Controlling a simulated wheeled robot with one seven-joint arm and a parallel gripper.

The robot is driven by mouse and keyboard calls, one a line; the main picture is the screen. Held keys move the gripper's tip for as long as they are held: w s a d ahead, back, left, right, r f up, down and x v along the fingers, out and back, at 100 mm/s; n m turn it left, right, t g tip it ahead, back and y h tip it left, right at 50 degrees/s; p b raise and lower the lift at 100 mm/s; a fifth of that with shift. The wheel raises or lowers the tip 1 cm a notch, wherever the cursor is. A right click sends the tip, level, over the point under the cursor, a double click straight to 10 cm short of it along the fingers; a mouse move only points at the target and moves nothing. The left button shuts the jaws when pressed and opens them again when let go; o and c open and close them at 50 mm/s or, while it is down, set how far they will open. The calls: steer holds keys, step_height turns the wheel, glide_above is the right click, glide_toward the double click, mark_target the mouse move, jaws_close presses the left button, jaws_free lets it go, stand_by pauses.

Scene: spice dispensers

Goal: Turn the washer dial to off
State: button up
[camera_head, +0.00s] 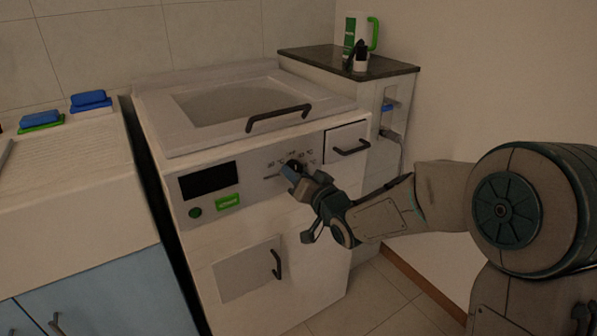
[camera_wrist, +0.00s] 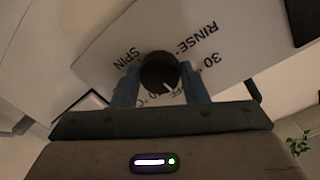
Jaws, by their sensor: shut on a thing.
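The washer (camera_head: 265,222) is a white top-loading machine with a sloped front panel. Its dark round dial (camera_wrist: 160,72) shows in the wrist view, with a light pointer mark toward its lower right edge. Printed words "SPIN", "RINSE" and "30" surround it; other labels are partly hidden. My gripper (camera_head: 291,171) is at the panel, with its blue fingers on either side of the dial. In the wrist view my gripper (camera_wrist: 161,86) is shut on the dial. In the head view the dial is mostly hidden by the fingers.
The panel also has a black display (camera_head: 208,180), a green button (camera_head: 228,201) and a handled drawer (camera_head: 347,142). A dark-topped cabinet (camera_head: 375,63) with bottles stands behind right. A sink counter (camera_head: 75,190) with sponges is at left. Floor shows at lower right.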

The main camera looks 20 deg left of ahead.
steer(key=shift+m, duration=0.5)
steer(key=o, duration=1)
steer(key=shift+p, duration=0.3)
steer(key=p+v, duration=0.2)
steer(key=v, duration=1.2)
steer(key=shift+w, duration=0.1)
steer(key=shift+r, duration=0.1)
